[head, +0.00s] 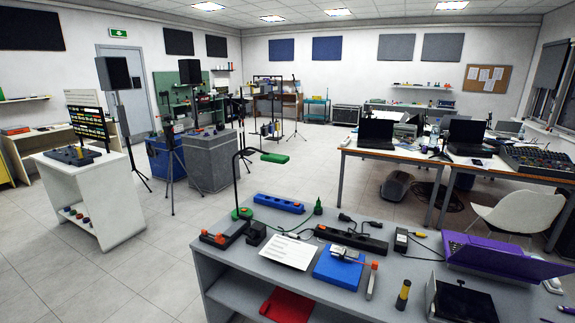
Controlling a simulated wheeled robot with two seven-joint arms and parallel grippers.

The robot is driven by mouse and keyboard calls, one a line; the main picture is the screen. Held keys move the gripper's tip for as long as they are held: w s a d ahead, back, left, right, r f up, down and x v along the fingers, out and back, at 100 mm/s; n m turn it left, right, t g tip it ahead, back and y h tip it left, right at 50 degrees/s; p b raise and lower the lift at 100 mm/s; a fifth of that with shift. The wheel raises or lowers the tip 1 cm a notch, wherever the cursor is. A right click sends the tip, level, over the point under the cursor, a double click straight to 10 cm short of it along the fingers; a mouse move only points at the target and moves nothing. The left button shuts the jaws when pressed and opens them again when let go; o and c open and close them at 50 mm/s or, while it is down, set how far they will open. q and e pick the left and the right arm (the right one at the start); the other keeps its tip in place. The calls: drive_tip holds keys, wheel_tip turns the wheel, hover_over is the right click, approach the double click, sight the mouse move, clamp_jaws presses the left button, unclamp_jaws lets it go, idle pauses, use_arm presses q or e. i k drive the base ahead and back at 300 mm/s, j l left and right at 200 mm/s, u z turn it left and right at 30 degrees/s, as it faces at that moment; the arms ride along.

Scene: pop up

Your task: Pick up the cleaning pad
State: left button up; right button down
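I cannot tell for sure which thing is the cleaning pad. A flat blue square pad-like thing (336,270) lies on the grey table in front of me, with a small metallic and orange-tipped tool (347,256) resting on it. A flat red thing (287,305) lies lower, on the shelf under the tabletop, partly cut off by the bottom edge of the picture. Neither of my grippers shows in the head view.
Open tiled floor (150,270) lies to the left.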

sight(552, 286)
drive_tip(key=z, duration=1.85)
drive_tip(key=i+j, duration=0.1)
drive_tip(key=j, duration=0.15)
drive_tip(key=i+j, duration=0.1)
drive_tip(key=j, duration=0.1)
